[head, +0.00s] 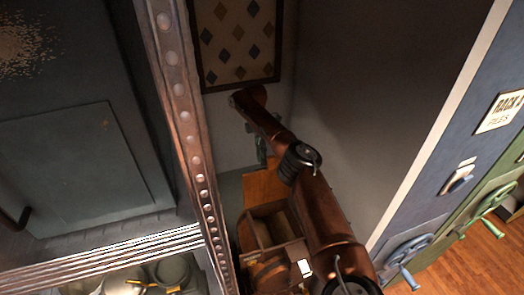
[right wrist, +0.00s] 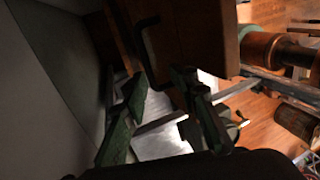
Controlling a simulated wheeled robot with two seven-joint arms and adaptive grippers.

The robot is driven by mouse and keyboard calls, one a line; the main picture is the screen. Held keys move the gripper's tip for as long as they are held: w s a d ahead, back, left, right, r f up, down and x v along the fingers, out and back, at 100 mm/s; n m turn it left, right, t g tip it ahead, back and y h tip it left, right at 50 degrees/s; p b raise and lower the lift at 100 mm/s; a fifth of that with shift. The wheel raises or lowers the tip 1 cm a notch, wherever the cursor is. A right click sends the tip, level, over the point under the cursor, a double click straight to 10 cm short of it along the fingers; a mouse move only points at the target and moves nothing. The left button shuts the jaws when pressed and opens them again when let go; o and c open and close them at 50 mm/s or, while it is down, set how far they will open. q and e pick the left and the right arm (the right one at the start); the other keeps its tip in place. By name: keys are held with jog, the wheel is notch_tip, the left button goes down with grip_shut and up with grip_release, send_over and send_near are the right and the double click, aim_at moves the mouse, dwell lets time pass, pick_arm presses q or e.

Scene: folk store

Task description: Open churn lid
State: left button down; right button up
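The churn (head: 268,222) looks like a brown wooden box low in the middle of the head view. A lighter orange-brown wooden panel (head: 262,187), apparently its lid, stands at its far side, and the box seems open in front of it. My right gripper (head: 259,148) is just above that panel. In the right wrist view the gripper's green fingers (right wrist: 160,80) are apart. A wooden panel (right wrist: 200,40) with a bent black handle (right wrist: 149,45) is beyond them. The handle shows near the gap between the fingertips; I cannot tell whether they touch. My left gripper is out of view.
A dark cabinet (head: 75,150) with a studded metal post (head: 190,130) stands close on the left. A diamond-patterned picture (head: 238,40) hangs on the back wall. Blue and green racks with wheel handles (head: 410,250) are on the right, above wooden floor (head: 480,265).

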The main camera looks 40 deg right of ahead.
jog(key=shift+r, duration=2.25)
jog(key=shift+w+r, duration=0.1)
